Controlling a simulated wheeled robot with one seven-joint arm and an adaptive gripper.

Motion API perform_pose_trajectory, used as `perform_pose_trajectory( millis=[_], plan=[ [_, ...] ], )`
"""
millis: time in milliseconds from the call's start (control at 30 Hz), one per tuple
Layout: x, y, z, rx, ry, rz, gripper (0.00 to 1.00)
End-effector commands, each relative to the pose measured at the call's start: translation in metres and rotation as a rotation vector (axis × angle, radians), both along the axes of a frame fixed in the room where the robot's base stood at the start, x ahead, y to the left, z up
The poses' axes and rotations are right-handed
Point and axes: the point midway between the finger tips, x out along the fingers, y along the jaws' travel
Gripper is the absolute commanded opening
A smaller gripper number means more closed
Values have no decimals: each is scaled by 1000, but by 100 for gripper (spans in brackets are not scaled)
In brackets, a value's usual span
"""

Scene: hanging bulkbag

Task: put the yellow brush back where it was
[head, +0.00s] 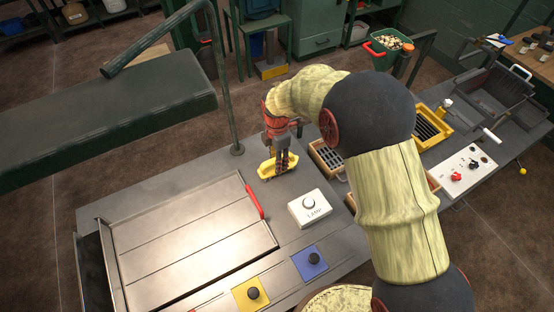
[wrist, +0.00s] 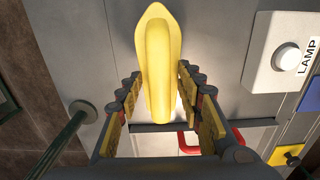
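The yellow brush (head: 267,169) is at the far edge of the grey bench, right of the bench's post, directly below my gripper (head: 281,160). In the wrist view the brush (wrist: 158,60) points away from me, its raised handle running between the two fingers. My gripper (wrist: 160,85) is open, one finger on each side of the handle, with narrow gaps showing beside it. I cannot tell whether the brush rests fully on the bench; its underside is hidden.
A white lamp switch box (head: 310,208) stands near the brush. A red handle (head: 254,202) edges the large metal panel (head: 190,240). Blue (head: 310,263) and yellow (head: 251,294) knob plates lie nearer me. A grey post (head: 226,90) rises left of my gripper.

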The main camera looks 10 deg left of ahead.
Motion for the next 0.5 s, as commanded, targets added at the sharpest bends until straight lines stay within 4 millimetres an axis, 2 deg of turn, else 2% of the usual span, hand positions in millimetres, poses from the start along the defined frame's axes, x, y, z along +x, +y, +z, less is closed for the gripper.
perform_pose_trajectory(
  millis=[167, 500],
  plan=[
    [2, 1, 21, 2, -5, 0, 37],
    [1, 1, 90, 2, -4, 0, 37]
  ],
)
